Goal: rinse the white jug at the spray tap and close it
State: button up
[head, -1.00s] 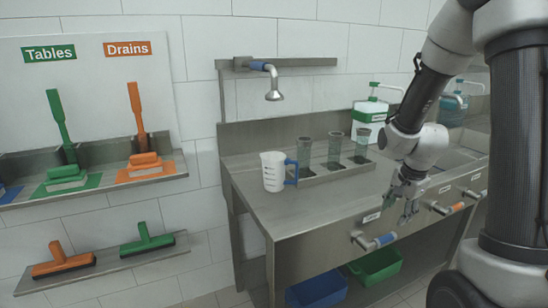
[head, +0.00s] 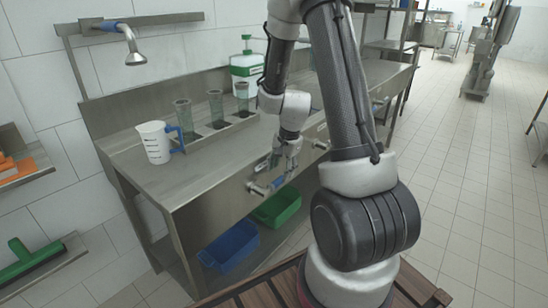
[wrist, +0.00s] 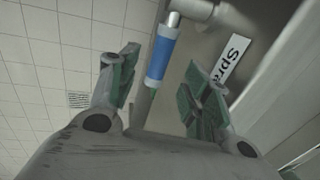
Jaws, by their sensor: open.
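The white jug (head: 155,142) with a blue handle stands upright on the steel counter in the head view. The spray head (head: 135,57) hangs from a pipe with a blue sleeve, above and slightly left of the jug. The blue-sleeved tap lever (head: 266,189) sticks out from the counter's front panel. My gripper (head: 284,160) is just above this lever, open and empty. In the wrist view the blue lever (wrist: 161,58) lies between the green-padded fingers of my gripper (wrist: 162,82), with room on both sides. A label beginning "Spr" (wrist: 231,60) is beside it.
Blue (head: 230,245) and green (head: 277,206) bins sit under the counter.

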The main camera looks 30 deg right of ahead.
aim_at(280, 179)
jog(key=f, duration=0.2)
jog(key=w+f, duration=0.1)
jog(key=f, duration=0.2)
jog(key=shift+a+f, duration=0.1)
jog(key=shift+a, duration=0.05)
grip_shut()
dwell(0.4)
jog(key=shift+d+f+y, duration=0.2)
jog(key=shift+f+y, duration=0.3)
jog(key=shift+y, duration=0.1)
jog(key=shift+a+f+g+y, duration=0.15)
jog(key=shift+f+g+y, duration=0.4)
jog(key=shift+y, duration=0.45)
jog(key=shift+f, duration=0.1)
